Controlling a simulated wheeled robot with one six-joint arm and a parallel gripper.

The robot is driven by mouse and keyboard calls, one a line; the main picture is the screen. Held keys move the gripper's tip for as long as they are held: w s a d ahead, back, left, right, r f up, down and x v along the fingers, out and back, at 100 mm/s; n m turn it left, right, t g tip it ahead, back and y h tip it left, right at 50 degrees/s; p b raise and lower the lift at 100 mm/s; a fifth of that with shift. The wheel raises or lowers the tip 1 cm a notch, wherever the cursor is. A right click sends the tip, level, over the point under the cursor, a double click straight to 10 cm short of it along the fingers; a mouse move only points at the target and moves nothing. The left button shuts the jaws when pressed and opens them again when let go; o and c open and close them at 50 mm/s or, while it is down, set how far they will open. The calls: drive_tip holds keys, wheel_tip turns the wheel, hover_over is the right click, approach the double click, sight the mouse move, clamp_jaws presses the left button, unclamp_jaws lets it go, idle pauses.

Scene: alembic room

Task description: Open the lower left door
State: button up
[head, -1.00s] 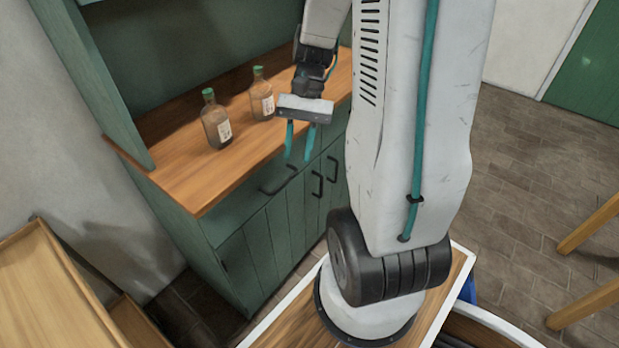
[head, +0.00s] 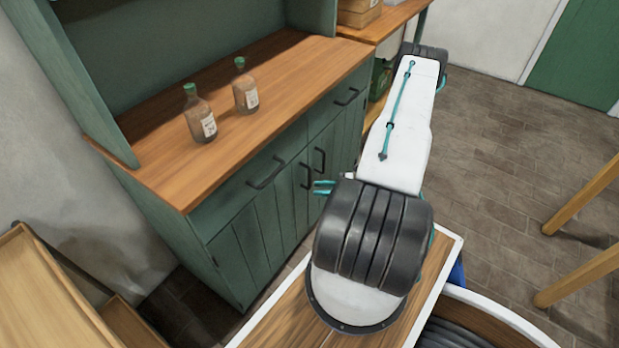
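The green cabinet's lower left door (head: 250,241) is closed, flush beside the lower right door (head: 328,155). The left door's dark upright handle (head: 306,176) is near its right edge, close to the right door's handle (head: 319,160). My gripper (head: 321,187) shows only as two teal fingertips pointing left, a small gap between them. They appear open and empty, just right of and below the left door's handle in the picture. I cannot tell whether they touch it. My arm hides the rest of the gripper.
Above the doors are drawers with bar handles (head: 266,172). Two bottles (head: 199,115) (head: 245,88) stand on the wooden counter (head: 160,165). A wooden piece of furniture (head: 45,300) is at lower left. Wooden legs (head: 585,200) stand at right, with open tiled floor between.

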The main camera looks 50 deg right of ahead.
sight(310, 187)
drive_tip(key=w+d+f+m+t+h, duration=0.1)
drive_tip(key=d+f+m+t+h, duration=0.25)
drive_tip(key=d+h, duration=0.2)
drive_tip(key=shift+g+y, duration=0.25)
drive_tip(key=shift+y, duration=0.1)
drive_tip(key=x, duration=0.8)
drive_tip(key=shift+d+f, duration=0.1)
drive_tip(key=shift+d, duration=0.25)
clamp_jaws()
